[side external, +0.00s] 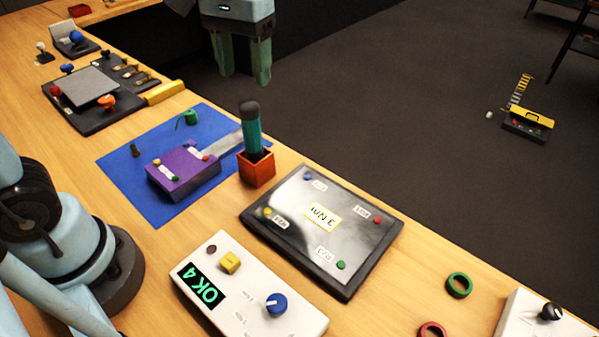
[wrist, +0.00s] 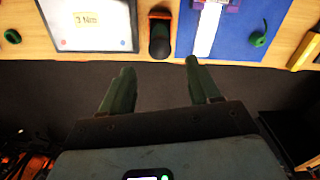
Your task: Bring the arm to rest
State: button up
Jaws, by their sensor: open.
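My gripper (side external: 243,79) hangs at the top of the side view, fingers pointing down, over the dark floor beyond the table's far edge. Its two green fingers are well apart with nothing between them. In the wrist view the open fingers (wrist: 159,68) point toward the table edge, with dark floor between them. The wooden table (side external: 450,268) carries the panels and tools, and none of them touches the gripper.
An orange holder (side external: 257,170) with a dark-and-teal handled tool stands near the far edge. A black-framed panel (side external: 330,255), purple box (side external: 185,178) on a blue mat (side external: 125,165), and white "OK 4" box (side external: 245,310) occupy the table. Space around the gripper looks clear.

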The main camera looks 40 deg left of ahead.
aim_at(251, 124)
notch_tip(251, 124, down, 12)
jog(key=shift+f, duration=0.2)
jog(key=shift+r, duration=0.1)
dwell(0.7)
jog(key=shift+r, duration=0.2)
